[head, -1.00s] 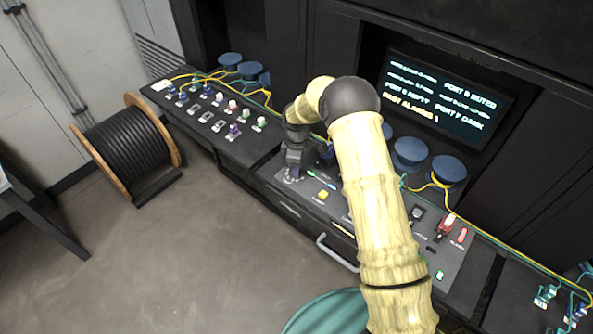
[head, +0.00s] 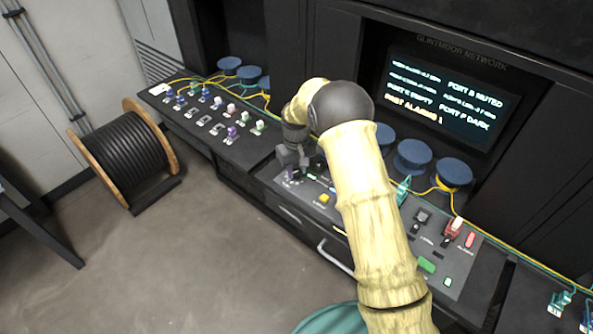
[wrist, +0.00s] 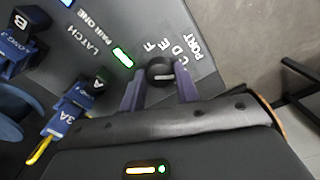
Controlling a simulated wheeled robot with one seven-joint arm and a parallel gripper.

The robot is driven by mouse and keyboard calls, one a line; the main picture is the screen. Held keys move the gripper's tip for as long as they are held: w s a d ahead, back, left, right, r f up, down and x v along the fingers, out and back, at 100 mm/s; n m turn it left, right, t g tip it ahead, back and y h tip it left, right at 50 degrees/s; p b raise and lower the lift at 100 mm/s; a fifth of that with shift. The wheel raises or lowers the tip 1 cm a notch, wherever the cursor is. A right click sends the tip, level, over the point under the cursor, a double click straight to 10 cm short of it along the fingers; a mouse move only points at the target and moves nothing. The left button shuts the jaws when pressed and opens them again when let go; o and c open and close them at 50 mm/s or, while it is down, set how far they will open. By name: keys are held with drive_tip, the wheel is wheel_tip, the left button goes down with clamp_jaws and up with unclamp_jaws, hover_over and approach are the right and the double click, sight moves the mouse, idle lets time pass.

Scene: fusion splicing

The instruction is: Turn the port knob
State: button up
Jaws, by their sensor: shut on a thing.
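The port knob (wrist: 160,72) is a small round black knob with a pale pointer line, set in the grey panel beside the letters C, D, E, F and the word PORT in the wrist view. My gripper (wrist: 161,88) has its two purple fingers on either side of the knob and is shut on it. The pointer line lies roughly across the picture; which letter it marks is hard to tell. In the head view my gripper (head: 291,178) is low over the left end of the panel (head: 300,200), and it hides the knob there.
A blue connector labelled 3A (wrist: 65,117) and another marked B (wrist: 20,40) sit close to my gripper. A screen (head: 443,98) reads "PORT E EMPTY", "PORT F DARK".

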sight(296, 171)
drive_tip(key=shift+w+r+m, duration=0.1)
drive_tip(key=shift+m, duration=1.2)
drive_tip(key=shift+a, duration=0.1)
drive_tip(key=o, duration=1)
wheel_tip(296, 171, up, 17)
drive_tip(key=b, duration=0.3)
drive_tip(key=shift+r, duration=0.15)
